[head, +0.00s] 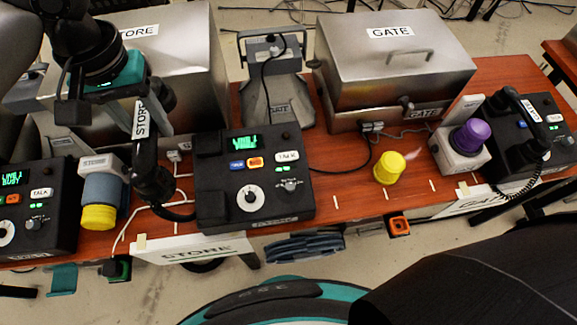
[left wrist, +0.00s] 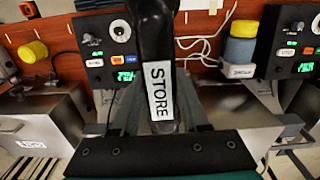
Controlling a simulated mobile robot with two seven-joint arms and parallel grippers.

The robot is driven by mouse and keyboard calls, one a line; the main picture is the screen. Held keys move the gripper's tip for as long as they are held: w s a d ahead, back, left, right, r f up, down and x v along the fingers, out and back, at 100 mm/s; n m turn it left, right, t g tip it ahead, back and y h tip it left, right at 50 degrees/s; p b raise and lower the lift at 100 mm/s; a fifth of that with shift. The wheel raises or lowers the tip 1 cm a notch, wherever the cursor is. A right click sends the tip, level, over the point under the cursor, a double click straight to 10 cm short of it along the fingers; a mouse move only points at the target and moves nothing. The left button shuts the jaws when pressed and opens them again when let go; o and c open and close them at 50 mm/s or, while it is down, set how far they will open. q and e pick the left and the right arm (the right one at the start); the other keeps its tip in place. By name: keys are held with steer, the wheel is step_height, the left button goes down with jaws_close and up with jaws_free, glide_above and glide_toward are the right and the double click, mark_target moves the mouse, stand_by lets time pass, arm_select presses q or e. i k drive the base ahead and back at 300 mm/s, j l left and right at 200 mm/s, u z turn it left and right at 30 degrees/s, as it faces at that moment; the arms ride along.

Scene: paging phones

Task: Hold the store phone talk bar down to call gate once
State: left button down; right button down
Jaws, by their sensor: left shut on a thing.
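The store handset (head: 147,160) is black with a white STORE label. My left gripper (head: 140,100) is shut on it and holds it upright, off the cradle at the left of the store phone (head: 255,180). The handset (left wrist: 157,40) fills the middle of the left wrist view, label facing the camera. I cannot make out the talk bar or whether it is pressed. The store phone has a lit green display, blue and orange buttons, a TALK label and a round dial. My right gripper is not in view.
A second phone (head: 35,210) and a blue-grey cylinder with a yellow end (head: 100,200) stand at left. A yellow cup-like piece (head: 389,167), a purple-topped unit (head: 468,140) and the gate phone (head: 500,160) are at right. Metal STORE (head: 180,60) and GATE (head: 395,65) boxes stand behind.

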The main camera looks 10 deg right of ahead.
mark_target(287, 156)
steer(key=j, duration=0.5)
steer(key=i+j, duration=0.1)
steer(key=j, duration=0.4)
steer(key=z, duration=1.25)
